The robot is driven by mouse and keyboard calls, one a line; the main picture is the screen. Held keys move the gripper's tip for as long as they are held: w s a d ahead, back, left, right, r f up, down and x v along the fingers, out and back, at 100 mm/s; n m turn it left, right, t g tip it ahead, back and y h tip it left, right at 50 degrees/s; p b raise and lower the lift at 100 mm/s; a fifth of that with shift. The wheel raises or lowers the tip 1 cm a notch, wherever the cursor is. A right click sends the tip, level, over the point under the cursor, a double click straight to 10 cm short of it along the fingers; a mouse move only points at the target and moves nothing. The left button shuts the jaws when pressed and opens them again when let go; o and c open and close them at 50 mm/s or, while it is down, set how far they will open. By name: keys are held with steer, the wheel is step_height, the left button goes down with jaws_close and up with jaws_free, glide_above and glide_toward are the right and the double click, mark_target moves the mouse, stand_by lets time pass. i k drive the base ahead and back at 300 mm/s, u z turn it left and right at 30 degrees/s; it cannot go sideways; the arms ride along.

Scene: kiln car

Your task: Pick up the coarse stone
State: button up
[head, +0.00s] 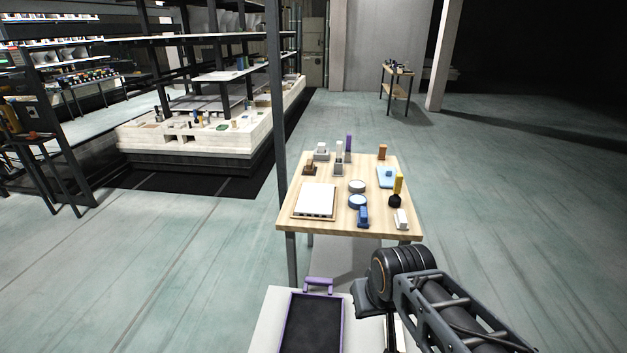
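The wooden table (330,229) stands ahead of me with many small objects on it. I cannot tell for certain which one is the coarse stone. Upright block-like pieces stand at its back: a purple one (348,142), an orange-brown one (382,152) and a pale one in a grey holder (339,160). A whitish block (402,219) lies at the front right corner, beside a blue object (363,216). My black arm shows at the bottom right, short of the table. My gripper is not identifiable in this view.
A white tray-like slab (315,201), two round tins (357,186), a light blue tray (386,177) and a yellow-handled tool (398,184) crowd the table. A purple-rimmed dark tray (312,325) is close below. A dark post rises at the table's left. The floor to the right is clear.

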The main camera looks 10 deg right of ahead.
mark_target(310, 167)
steer(key=k, duration=0.5)
steer(key=z, duration=2.3)
steer(key=i, duration=2.65)
steer(key=u, duration=2.2)
steer(key=i, duration=3.65)
